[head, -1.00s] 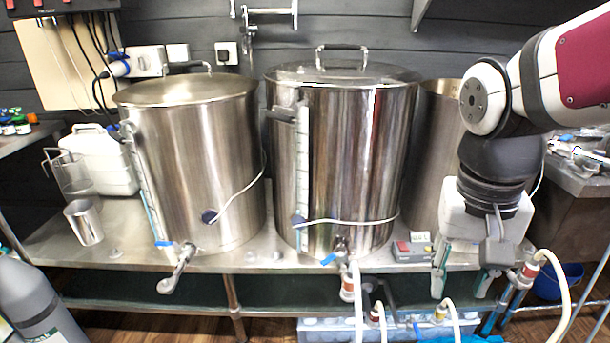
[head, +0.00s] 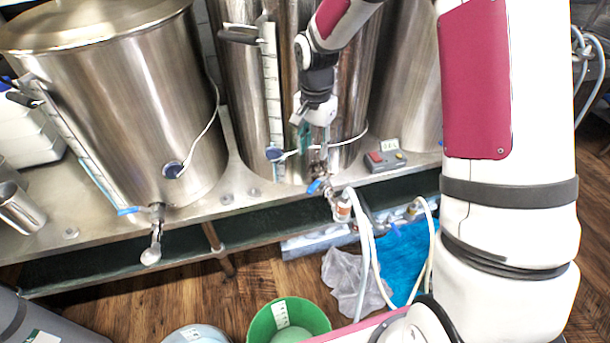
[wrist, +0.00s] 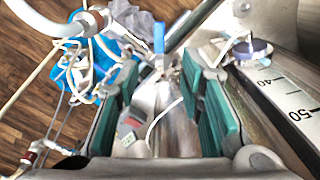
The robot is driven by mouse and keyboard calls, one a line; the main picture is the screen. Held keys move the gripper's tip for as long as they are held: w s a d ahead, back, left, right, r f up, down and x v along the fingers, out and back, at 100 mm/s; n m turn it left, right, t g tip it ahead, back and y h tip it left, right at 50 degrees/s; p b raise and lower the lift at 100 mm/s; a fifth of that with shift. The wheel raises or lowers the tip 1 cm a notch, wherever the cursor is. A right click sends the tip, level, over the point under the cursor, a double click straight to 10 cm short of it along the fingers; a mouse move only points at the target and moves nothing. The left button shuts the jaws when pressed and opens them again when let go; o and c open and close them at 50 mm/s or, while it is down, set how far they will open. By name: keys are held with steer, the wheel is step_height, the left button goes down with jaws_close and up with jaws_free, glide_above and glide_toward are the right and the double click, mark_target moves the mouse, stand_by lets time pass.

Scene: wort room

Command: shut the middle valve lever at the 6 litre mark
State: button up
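The middle kettle (head: 345,85) is a tall steel pot with a valve low on its front. The valve's blue lever (head: 315,186) points down and left in the head view. In the wrist view the blue lever (wrist: 159,40) stands beyond the fingertips, near the centre line between them. My gripper (head: 317,138) is in front of the kettle, just above the valve. In the wrist view my gripper (wrist: 158,78) is open and empty, its green pads wide apart. The white scale (head: 271,85) runs up the kettle; 40 and 50 are readable close up, but I cannot read the liquid level.
The left kettle (head: 130,110) has its own blue-levered tap. White hoses (head: 368,250) hang below the middle valve. A red-button box (head: 386,160) sits right of it on the steel bench. A green bucket (head: 318,312) stands on the floor.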

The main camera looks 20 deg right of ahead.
mark_target(313, 187)
step_height(313, 187, down, 14)
steer(key=shift+r+b, duration=0.25)
steer(key=shift+b, duration=0.85)
jaws_close()
